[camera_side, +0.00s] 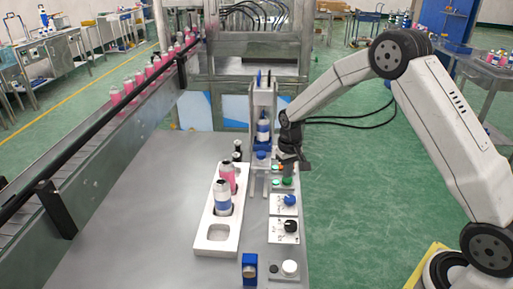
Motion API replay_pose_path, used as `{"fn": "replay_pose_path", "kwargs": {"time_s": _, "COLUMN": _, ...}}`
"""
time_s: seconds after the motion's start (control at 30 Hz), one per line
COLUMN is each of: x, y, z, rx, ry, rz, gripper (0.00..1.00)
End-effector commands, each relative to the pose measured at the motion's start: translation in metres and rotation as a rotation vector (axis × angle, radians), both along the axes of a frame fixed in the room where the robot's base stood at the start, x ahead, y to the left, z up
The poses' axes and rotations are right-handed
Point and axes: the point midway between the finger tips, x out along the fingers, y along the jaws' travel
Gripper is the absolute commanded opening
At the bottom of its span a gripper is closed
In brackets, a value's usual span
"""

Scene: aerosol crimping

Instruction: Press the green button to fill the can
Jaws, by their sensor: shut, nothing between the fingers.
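The small control panel (282,188) stands at the right edge of the grey table, with a green button (276,182) on its left and a red-orange button (288,182) beside it. My gripper (290,169) is shut and empty, pointing down just above and behind the panel. It hides part of the panel's far side. I cannot tell whether a fingertip touches anything there. A blue and white can (263,130) stands upright in the filling fixture (264,95), left of my gripper.
A white tray (216,246) holds a blue-banded can (222,198) and a pink can (228,176), with an empty front pocket. Knob boxes (284,206) stand in front of the panel. A blue block (249,268) is at the front. The conveyor (110,130) runs along the left; the table's left part is clear.

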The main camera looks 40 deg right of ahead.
Motion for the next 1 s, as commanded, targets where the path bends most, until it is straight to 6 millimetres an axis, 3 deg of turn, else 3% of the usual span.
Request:
{"fn": "replay_pose_path", "kwargs": {"time_s": 0.63, "x": 0.000, "y": 0.000, "z": 0.037, "rx": -0.001, "ry": -0.002, "rz": 0.000, "gripper": 0.00}}
{"fn": "replay_pose_path", "kwargs": {"time_s": 1.0, "x": 0.000, "y": 0.000, "z": 0.044, "rx": 0.000, "ry": 0.000, "rz": 0.000, "gripper": 0.00}}
